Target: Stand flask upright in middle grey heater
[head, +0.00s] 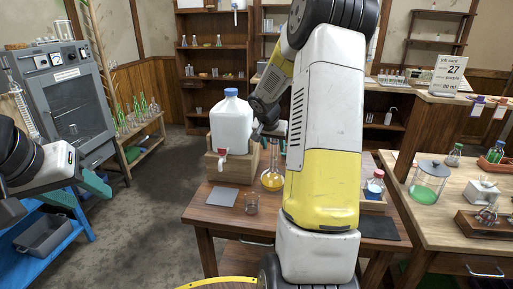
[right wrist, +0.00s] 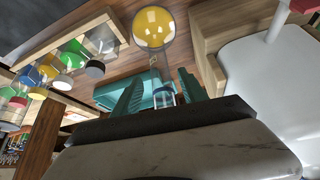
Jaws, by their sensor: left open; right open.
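The flask (head: 272,181) has a round bulb of orange-yellow liquid and a long clear neck. It stands upright on the brown table, beside the white jug. In the right wrist view its yellow bulb (right wrist: 153,28) is at the top, with glass reaching down toward my fingers. My right gripper (right wrist: 160,92) is open, with its teal fingers on either side of clear glass that looks like the neck's top. In the head view its fingers are hard to make out. My left gripper (head: 78,190) is open and empty at the far left. I cannot make out a grey heater.
The white jug (head: 231,125) with a blue cap stands on a wooden block (head: 238,170) left of the flask. A small beaker (head: 252,203) and a grey mat (head: 222,196) lie in front. My right arm hides much of the table's right part.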

